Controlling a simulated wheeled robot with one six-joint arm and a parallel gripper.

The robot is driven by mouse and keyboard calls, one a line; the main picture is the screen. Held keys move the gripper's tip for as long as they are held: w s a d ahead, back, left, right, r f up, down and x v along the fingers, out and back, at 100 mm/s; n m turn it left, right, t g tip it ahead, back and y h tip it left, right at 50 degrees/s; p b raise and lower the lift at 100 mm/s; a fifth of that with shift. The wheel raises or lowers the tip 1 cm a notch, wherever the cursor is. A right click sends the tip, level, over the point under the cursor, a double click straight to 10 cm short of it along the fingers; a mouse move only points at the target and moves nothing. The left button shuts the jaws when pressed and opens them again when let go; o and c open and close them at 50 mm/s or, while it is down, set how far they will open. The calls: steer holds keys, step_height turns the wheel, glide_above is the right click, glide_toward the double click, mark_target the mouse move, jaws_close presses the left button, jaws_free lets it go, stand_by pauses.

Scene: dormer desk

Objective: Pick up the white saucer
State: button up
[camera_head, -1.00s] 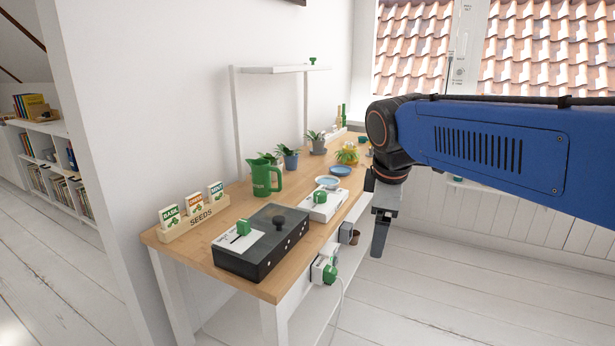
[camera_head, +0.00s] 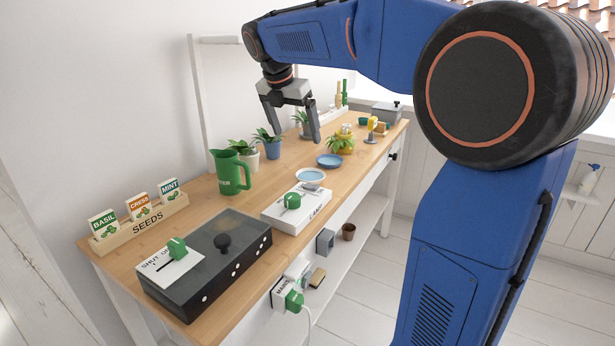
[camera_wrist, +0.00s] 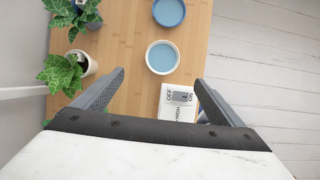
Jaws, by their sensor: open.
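The white saucer (camera_head: 311,178) lies on the wooden desk, just behind the white switch box; its rim is white and its inside looks pale blue. It also shows in the wrist view (camera_wrist: 162,44), ahead of and between my fingers. My gripper (camera_head: 296,136) is open and empty, pointing down above the desk, apart from the saucer. In the wrist view my gripper (camera_wrist: 159,77) has its fingers spread on both sides of the picture.
A blue saucer (camera_head: 329,160) lies just beyond the white one. The white switch box (camera_head: 297,210) with a green knob stands close in front. A green jug (camera_head: 230,173) and potted plants (camera_head: 268,142) stand at left. A black box (camera_head: 208,262) is nearer.

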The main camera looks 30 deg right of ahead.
glide_toward(311, 177)
steer(key=shift+w+a+f, duration=0.15)
steer(key=shift+w+a, duration=0.05)
steer(key=shift+w, duration=0.05)
steer(key=shift+s+x, duration=0.15)
steer(key=shift+x, duration=1.4)
steer(key=shift+s+x, duration=0.15)
steer(key=shift+x, duration=1.4)
steer(key=shift+d, duration=0.15)
steer(key=c, duration=1)
steer(key=shift+c, duration=0.2)
